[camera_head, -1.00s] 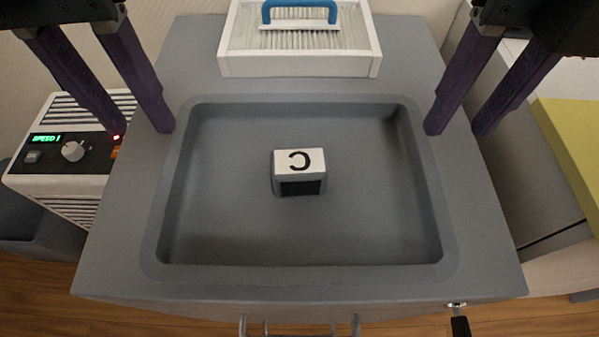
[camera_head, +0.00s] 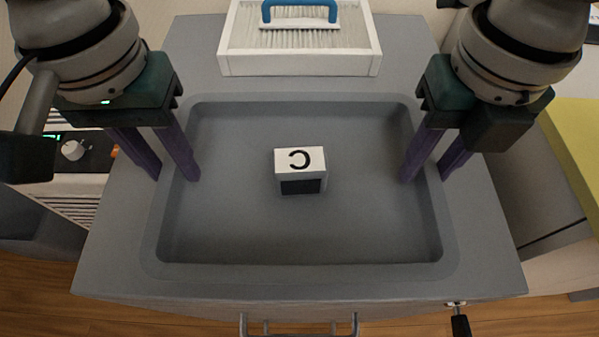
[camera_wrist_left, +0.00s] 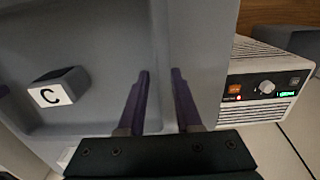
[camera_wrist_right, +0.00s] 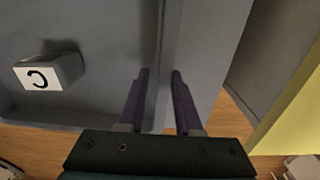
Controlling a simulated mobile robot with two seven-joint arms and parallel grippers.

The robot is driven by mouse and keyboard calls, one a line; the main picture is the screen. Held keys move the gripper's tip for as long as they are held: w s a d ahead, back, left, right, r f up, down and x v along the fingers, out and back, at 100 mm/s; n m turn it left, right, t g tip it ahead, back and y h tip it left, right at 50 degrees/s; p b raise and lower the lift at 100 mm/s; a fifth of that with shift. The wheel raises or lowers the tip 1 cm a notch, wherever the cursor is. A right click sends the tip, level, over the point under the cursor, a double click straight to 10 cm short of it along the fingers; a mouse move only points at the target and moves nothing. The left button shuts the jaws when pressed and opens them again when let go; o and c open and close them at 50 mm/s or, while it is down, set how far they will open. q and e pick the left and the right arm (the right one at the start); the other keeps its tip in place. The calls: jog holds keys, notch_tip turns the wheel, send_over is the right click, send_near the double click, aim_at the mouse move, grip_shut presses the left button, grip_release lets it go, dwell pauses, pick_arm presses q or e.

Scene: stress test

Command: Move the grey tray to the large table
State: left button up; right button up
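The grey tray (camera_head: 300,258) lies on a grey cabinet top in the head view. A small block with a white face marked C (camera_head: 300,172) sits inside it near the middle. My left gripper (camera_head: 174,180) is open at the tray's left wall, with one finger inside and the other outside the rim. My right gripper (camera_head: 425,180) is open at the right wall in the same way. In both wrist views the rim runs between the parted fingers, and the tray wall also shows in the left wrist view (camera_wrist_left: 120,45). Whether the fingers touch the wall cannot be told.
A white box with a blue-handled brush (camera_head: 300,14) stands behind the tray. A device with a knob and green display (camera_wrist_left: 265,88) is at left. A yellow surface (camera_head: 575,150) is at right. A metal handle (camera_head: 300,327) juts from the cabinet front.

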pick_arm(q)
grip_shut()
pick_arm(e)
grip_shut()
jog(key=shift+r, duration=0.1)
dwell(0.8)
